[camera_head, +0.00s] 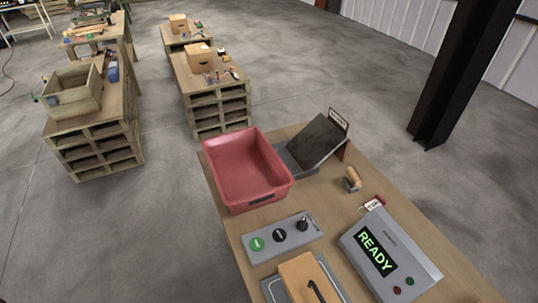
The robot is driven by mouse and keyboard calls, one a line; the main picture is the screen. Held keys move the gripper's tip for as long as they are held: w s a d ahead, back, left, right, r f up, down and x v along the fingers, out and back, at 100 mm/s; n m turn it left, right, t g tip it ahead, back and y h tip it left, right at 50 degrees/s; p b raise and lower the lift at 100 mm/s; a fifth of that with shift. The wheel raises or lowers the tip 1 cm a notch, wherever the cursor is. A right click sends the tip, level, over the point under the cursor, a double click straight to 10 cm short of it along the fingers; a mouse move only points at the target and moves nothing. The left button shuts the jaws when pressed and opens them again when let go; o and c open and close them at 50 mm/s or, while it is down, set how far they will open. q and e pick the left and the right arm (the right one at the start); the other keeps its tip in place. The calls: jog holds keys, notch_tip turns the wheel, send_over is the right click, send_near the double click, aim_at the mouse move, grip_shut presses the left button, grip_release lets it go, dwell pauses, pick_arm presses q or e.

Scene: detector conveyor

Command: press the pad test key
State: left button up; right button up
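No gripper of mine shows in the head view. A grey control panel (268,228) lies on the wooden table, with a green button (257,244), a black button (279,235) and a black upright knob (303,225). A grey detector unit (422,257) to its right has a lit display (377,253) reading READY. Below the display are a red button (397,290) and a green button (409,281). A brown box (300,275) with a black curved mark stands on a grey pad (272,289) at the near edge. I cannot read which key is the pad test key.
A red tray (244,170) stands at the table's (327,205) far left. A wooden-handled stamp (351,180) and a red-tagged item (374,203) lie to the right. Pallet stands are farther back.

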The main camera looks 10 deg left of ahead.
pick_arm(q)
grip_shut()
pick_arm(e)
jog(key=shift+d, duration=0.1)
dwell(0.7)
dwell(0.4)
